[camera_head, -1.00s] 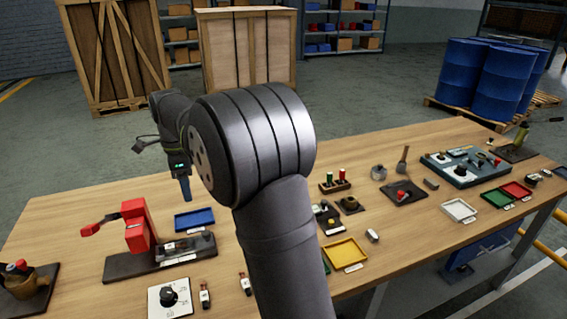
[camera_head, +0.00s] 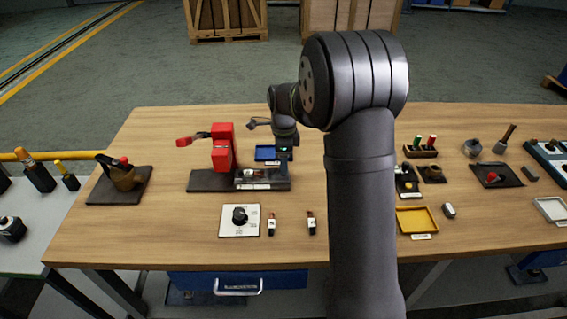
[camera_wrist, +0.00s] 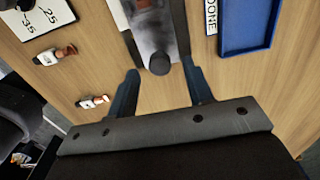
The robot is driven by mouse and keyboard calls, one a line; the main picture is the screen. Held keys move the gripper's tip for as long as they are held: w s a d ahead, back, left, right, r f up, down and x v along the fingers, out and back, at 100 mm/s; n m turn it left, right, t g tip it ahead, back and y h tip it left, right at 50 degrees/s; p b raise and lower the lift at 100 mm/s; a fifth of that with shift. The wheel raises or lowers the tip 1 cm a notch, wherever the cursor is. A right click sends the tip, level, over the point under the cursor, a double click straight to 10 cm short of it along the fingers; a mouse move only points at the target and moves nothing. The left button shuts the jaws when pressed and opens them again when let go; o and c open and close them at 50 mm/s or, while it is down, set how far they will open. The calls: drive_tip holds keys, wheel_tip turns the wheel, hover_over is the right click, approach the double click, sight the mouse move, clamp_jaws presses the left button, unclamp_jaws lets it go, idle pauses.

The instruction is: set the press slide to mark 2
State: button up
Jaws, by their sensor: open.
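The red press (camera_head: 223,152) stands on a dark base at the left of the table. Its slide, a metal track (camera_head: 250,176) with a pale scale label, runs right from under the press head. In the wrist view, the grey slide (camera_wrist: 150,28) ends in a dark round knob (camera_wrist: 160,64). My gripper (camera_head: 285,158) is over the right end of the base, pointing down. In the wrist view, its two blue-grey fingers (camera_wrist: 161,70) are open, one on each side of the knob's end, apart from it. The scale marks are too small to read.
A blue tray (camera_head: 265,153) lies behind the track; its label reads DONE in the wrist view. A dial plate (camera_head: 239,230) and two small bottles (camera_head: 271,226) (camera_head: 311,224) lie in front. A yellow tray (camera_head: 416,220) is to the right. The table's left front is clear.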

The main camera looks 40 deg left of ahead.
sight(249, 172)
drive_tip(key=shift+f, duration=0.75)
clamp_jaws()
drive_tip(key=s+a, duration=0.7)
drive_tip(key=shift+s+a+r, duration=0.1)
drive_tip(key=shift+s+a, duration=0.1)
drive_tip(key=shift+c, duration=0.4)
unclamp_jaws()
drive_tip(key=shift+s+a, duration=0.1)
drive_tip(key=shift+o, duration=0.4)
